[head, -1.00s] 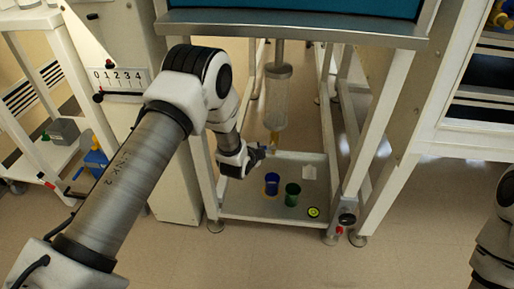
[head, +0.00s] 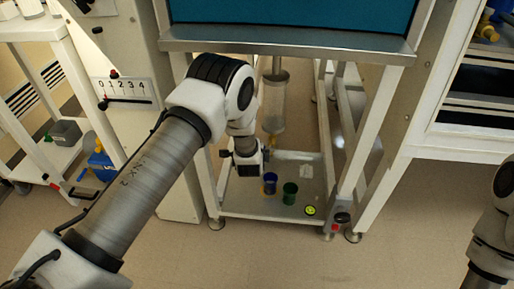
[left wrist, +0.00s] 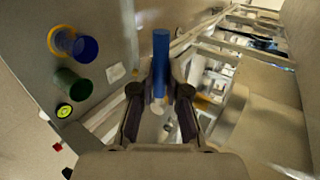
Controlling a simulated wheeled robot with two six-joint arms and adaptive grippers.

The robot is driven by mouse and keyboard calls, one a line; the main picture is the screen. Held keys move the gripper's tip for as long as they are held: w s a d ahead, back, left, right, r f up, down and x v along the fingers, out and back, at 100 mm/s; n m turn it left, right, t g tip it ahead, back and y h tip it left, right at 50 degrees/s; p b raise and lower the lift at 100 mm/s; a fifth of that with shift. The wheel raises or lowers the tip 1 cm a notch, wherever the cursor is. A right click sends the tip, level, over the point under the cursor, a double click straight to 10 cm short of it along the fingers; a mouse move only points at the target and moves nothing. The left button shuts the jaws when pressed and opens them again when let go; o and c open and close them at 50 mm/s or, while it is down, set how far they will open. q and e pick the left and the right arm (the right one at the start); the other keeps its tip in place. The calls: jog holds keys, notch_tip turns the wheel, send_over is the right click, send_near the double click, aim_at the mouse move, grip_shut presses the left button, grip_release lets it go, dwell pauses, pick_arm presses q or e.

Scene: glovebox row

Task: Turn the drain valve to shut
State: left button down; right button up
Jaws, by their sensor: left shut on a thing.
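The clear drain cylinder (head: 274,105) hangs under the teal-fronted box, with a yellow fitting (head: 271,139) at its lower end. My left gripper (head: 262,155) is low beside this fitting, and my wrist partly hides the spot. In the left wrist view, a blue lever (left wrist: 161,55) stands between the fingers of my left gripper (left wrist: 160,95), which are shut on it. A yellow part (left wrist: 203,102) shows behind the right finger. The exact angle of the lever to the pipe is hard to tell. My right gripper is out of view.
A low tray (head: 235,206) under the box holds a blue cup (head: 270,184), a green cup (head: 290,193) and a yellow-green disc (head: 310,210). White frame legs (head: 359,150) flank this space. Open floor lies in front.

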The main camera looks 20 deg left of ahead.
pick_arm(q)
jog(key=c, duration=1.2)
grip_release()
jog(key=shift+o, duration=0.2)
jog(key=v, duration=1.2)
